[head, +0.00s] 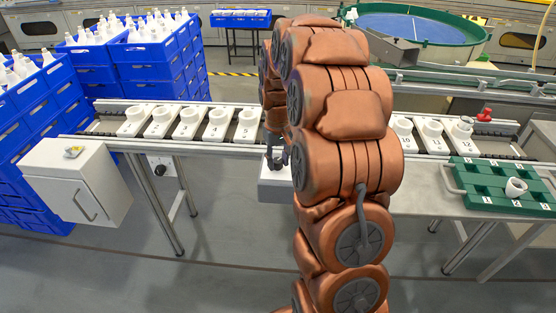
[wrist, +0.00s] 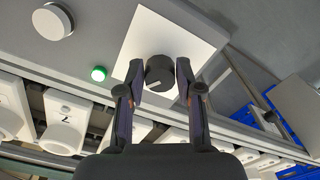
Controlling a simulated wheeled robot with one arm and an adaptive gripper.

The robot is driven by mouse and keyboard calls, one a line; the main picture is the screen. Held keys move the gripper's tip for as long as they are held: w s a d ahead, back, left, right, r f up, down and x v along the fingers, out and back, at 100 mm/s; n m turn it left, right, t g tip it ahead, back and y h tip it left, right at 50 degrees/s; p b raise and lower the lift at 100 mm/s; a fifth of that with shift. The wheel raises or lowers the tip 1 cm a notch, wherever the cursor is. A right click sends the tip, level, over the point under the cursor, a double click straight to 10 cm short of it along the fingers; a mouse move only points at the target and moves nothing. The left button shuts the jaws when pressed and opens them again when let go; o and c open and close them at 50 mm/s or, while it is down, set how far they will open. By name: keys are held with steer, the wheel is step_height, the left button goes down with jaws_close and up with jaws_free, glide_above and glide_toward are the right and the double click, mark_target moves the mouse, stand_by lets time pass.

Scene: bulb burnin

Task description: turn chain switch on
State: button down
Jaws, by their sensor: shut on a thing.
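A black rotary knob (wrist: 159,70) sits on a square white plate (wrist: 185,38) in the wrist view. A pale mark on the knob slants towards the lower left of the picture. My gripper (wrist: 160,80) has one finger on each side of the knob and is shut on it. The knob cannot be made out in the head view.
A conveyor (head: 225,148) carries numbered white holders. Another black knob (head: 160,170) is on a plate below it at the left. A green tray (head: 500,178) lies at the right.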

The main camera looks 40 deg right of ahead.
mark_target(278, 161)
steer(key=c, duration=0.8)
jaws_free()
steer(key=shift+o, duration=0.2)
steer(key=shift+r, duration=0.1)
step_height(278, 161, up, 12)
stand_by(0.4)
steer(key=s+a+r+n+g+p, duration=0.1)
steer(key=s+a+r+p, duration=0.25)
steer(key=s+a, duration=0.6)
steer(key=s+a+r+n+p, duration=0.1)
steer(key=s+a+r+p, duration=0.25)
steer(key=s+a, duration=0.65)
steer(key=s+a+f+p, duration=0.1)
steer(key=s+p, duration=0.2)
steer(key=s, duration=0.7)
steer(key=shift+s+a+f+g, duration=0.25)
steer(key=shift+s+f+g, duration=0.1)
steer(key=shift+s+g, duration=0.05)
